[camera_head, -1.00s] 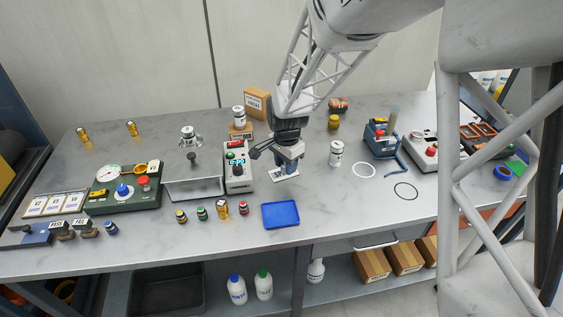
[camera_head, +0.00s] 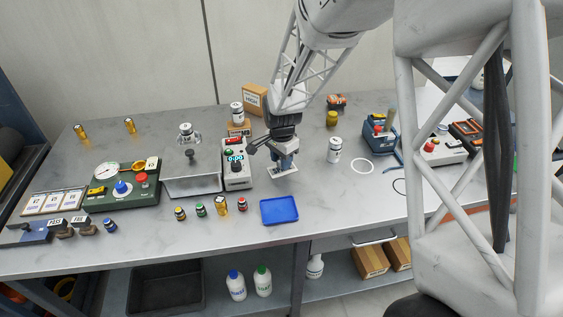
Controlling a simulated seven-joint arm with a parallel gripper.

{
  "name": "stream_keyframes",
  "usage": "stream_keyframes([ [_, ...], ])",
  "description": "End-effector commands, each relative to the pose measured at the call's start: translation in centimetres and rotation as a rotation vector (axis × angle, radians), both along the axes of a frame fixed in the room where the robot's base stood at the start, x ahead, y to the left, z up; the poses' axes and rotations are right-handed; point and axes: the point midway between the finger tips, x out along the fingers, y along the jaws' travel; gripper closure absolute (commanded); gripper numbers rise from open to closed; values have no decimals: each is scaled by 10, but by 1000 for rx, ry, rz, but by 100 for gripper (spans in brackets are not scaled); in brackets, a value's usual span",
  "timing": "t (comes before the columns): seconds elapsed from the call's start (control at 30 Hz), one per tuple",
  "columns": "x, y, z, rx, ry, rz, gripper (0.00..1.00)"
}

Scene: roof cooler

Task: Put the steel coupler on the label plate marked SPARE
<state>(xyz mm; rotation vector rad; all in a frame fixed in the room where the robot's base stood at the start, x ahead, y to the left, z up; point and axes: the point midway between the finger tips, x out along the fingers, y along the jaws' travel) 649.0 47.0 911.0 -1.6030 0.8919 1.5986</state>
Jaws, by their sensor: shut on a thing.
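My gripper (camera_head: 284,153) is over the middle of the bench, right of the grey control box, pointing down. It is shut on a small blue-grey piece (camera_head: 290,161), mostly hidden by the jaws; I cannot confirm that this is the steel coupler. A small white plate with dark marks (camera_head: 281,173) is right below the jaws; its lettering is too small to read, and I cannot tell whether the held piece touches it. Three white cards (camera_head: 53,202) lie in a tray at the far left, their words also unreadable.
A blue tray (camera_head: 280,210) lies in front of my gripper. The control box (camera_head: 237,172) stands close on the left, a white canister (camera_head: 334,150) on the right. Several small jars and a brass piece (camera_head: 221,206) line the front. A cardboard box (camera_head: 254,99) stands behind.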

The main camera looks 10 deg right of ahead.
Motion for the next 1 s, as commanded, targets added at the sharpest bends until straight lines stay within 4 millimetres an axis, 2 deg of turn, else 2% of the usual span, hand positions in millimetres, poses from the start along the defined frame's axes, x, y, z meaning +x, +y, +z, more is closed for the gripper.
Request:
stream_keyframes([
  [0.13, 0, 0, -11, 0, 0, 0, 88],
  [0.6, 0, 0, -16, 0, 0, 0, 88],
  [0.63, 0, 0, -16, 0, 0, 0, 61],
  [0.77, 0, 0, -16, 0, 0, 0, 42],
  [0.8, 0, 0, -16, 0, 0, 0, 37],
  [1.0, 0, 0, -16, 0, 0, 0, 37],
])
